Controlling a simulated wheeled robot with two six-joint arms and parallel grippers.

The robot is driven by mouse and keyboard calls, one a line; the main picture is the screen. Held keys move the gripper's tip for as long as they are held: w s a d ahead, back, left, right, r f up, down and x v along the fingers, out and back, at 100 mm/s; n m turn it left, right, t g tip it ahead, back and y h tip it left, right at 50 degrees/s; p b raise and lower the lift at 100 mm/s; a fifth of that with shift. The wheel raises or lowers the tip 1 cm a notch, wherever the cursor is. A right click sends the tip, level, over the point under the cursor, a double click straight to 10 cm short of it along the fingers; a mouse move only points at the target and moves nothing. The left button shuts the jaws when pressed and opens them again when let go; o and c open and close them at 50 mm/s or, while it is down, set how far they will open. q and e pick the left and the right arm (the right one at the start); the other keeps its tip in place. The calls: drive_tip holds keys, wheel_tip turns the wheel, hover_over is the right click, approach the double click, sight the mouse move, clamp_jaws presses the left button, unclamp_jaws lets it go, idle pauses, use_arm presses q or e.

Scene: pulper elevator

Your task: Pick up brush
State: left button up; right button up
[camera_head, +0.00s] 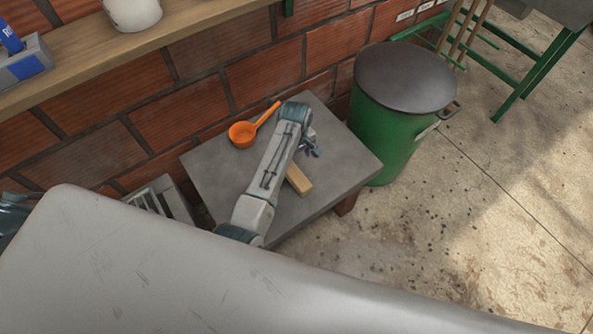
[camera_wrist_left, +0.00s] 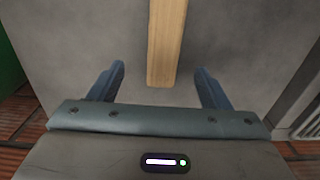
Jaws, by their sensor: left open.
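The brush (camera_head: 299,179) shows as a light wooden piece on the grey table in the head view; no bristles are visible. My left forearm covers part of it. In the left wrist view the brush (camera_wrist_left: 166,42) is a long wooden bar coming down from the top edge, its near end between the fingers in the picture. My left gripper (camera_head: 309,147) is over the table, fingers apart; in the wrist view the open gripper (camera_wrist_left: 160,78) has one finger on each side of the bar, touching neither. I cannot tell its height above the brush. My right gripper is not in view.
The grey table (camera_head: 345,165) stands against a brick wall. An orange scoop (camera_head: 243,134) lies on it, left of my forearm. A green bin (camera_head: 385,130) with a dark lid is at its right. A wooden shelf (camera_head: 100,60) runs above. A grey surface (camera_head: 130,265) fills the foreground.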

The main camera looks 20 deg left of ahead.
sight(296, 174)
use_arm(q)
wheel_tip(296, 174, down, 5)
drive_tip(key=shift+s+r, duration=0.1)
drive_tip(key=f, duration=0.5)
drive_tip(key=shift+s+b, duration=0.3)
drive_tip(key=shift+s, duration=0.1)
drive_tip(key=shift+f, duration=0.15)
drive_tip(key=c, duration=1.1)
drive_tip(key=shift+d, duration=0.1)
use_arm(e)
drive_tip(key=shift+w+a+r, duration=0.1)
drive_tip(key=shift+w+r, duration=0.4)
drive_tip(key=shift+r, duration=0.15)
